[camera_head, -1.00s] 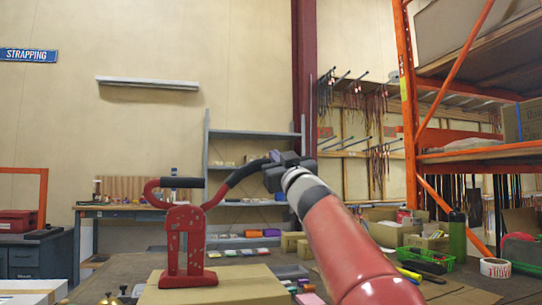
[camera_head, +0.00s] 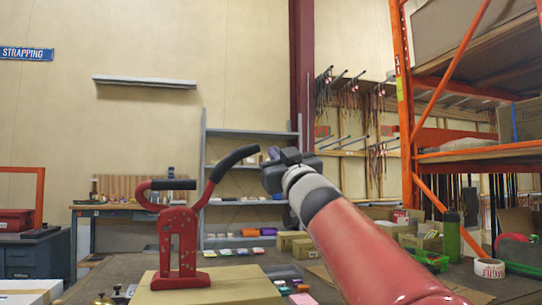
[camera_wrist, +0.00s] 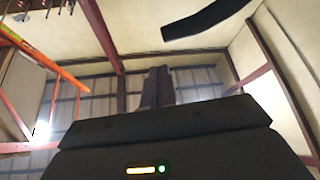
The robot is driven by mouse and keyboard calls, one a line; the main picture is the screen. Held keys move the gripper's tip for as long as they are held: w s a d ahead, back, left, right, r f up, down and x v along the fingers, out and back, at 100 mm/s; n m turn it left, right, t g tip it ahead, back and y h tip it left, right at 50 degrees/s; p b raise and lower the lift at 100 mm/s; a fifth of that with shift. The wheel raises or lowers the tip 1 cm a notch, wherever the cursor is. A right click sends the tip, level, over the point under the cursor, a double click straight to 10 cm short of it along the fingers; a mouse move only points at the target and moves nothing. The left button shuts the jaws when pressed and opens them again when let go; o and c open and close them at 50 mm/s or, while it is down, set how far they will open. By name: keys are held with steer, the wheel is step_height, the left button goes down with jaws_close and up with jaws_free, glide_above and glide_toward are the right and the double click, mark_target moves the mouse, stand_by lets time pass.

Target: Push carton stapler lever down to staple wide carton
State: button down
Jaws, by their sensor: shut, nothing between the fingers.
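The red carton stapler (camera_head: 178,245) stands upright on the wide carton (camera_head: 210,291) at the lower left of the head view. Its lever (camera_head: 235,162) has a black grip and points steeply up to the right. A second, fixed black handle (camera_head: 173,184) lies level at its left. My gripper (camera_head: 272,155) is shut and empty, just right of the lever's tip; I cannot tell whether they touch. In the wrist view my closed fingers (camera_wrist: 157,87) are at the centre, and the black lever grip (camera_wrist: 207,20) shows above them to the right, apart in the picture.
Small boxes (camera_head: 292,241), a green bottle (camera_head: 452,234) and a tape roll (camera_head: 489,268) are on the bench, right of the stapler. An orange rack (camera_head: 408,120) stands at the right. Grey shelves (camera_head: 204,150) stand behind. The air above the stapler is clear.

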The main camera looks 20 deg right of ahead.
steer(key=shift+v, duration=1.7)
steer(key=shift+a, duration=0.1)
steer(key=s+d+f+m+g+h, duration=0.1)
steer(key=s+f+m+g+h, duration=0.25)
steer(key=f, duration=0.85)
steer(key=s+d+f+m+g+h, duration=0.25)
steer(key=f+g, duration=0.25)
steer(key=f, duration=0.6)
steer(key=s+a+f+g+y, duration=0.1)
steer(key=s+a+f+g, duration=0.1)
steer(key=s+f, duration=0.4)
steer(key=s+a+f+n+g, duration=0.1)
steer(key=s+a+f+g, duration=0.1)
steer(key=s+f+g, duration=0.2)
steer(key=s+a+f+g+y, duration=0.1)
steer(key=s+a+f+g, duration=0.2)
steer(key=s+f, duration=0.7)
step_height(320, 180, down, 8)
steer(key=shift+s+r+g+y, duration=0.1)
steer(key=shift+s+g+y, duration=0.15)
steer(key=shift+g+y, duration=0.1)
